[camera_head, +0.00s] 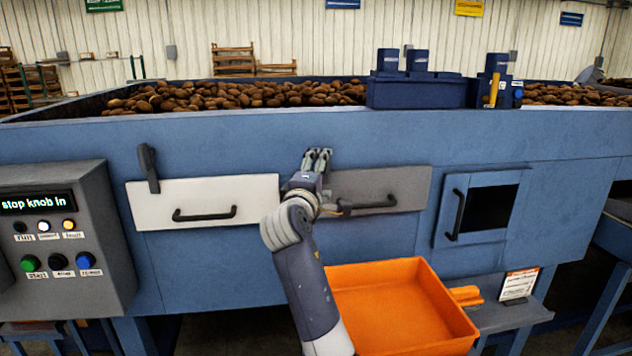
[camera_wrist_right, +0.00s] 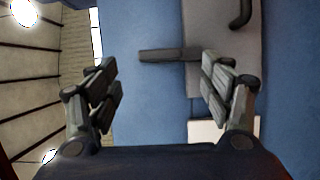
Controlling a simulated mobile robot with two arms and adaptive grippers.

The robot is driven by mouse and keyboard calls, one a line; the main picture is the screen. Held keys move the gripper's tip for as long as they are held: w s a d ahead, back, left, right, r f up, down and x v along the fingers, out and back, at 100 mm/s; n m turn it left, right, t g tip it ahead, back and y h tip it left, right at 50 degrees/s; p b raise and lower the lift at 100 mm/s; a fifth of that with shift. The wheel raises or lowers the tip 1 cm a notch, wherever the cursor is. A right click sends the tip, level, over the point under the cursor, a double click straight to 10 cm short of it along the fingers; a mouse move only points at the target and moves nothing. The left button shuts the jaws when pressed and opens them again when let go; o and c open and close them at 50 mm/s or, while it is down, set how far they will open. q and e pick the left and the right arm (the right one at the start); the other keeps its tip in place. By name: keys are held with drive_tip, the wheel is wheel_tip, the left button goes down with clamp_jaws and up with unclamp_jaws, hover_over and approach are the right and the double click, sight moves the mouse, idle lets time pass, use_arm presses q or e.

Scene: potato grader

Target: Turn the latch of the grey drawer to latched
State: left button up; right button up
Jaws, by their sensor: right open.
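The grey drawer (camera_head: 400,182) is shut in the blue machine front, with a dark bar handle (camera_head: 375,205). Its dark latch (camera_wrist_right: 165,55) shows in the right wrist view as a straight bar, its lower end over the drawer's edge. That view is turned sideways, so the latch stands upright. In the head view my gripper hides most of it. My right gripper (camera_head: 318,158) is at the drawer's upper left corner. In the wrist view it (camera_wrist_right: 158,75) is open, fingers apart, with the latch beyond the gap; contact cannot be told. My left gripper is not in view.
A white drawer (camera_head: 155,206) with its own upright latch (camera_head: 148,167) is to the left. A control box (camera_head: 70,235) stands further left. An orange bin (camera_head: 400,310) sits below the grey drawer. A small hatch (camera_head: 485,207) is to the right.

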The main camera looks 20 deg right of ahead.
drive_tip(key=v, duration=0.4)
idle(0.5)
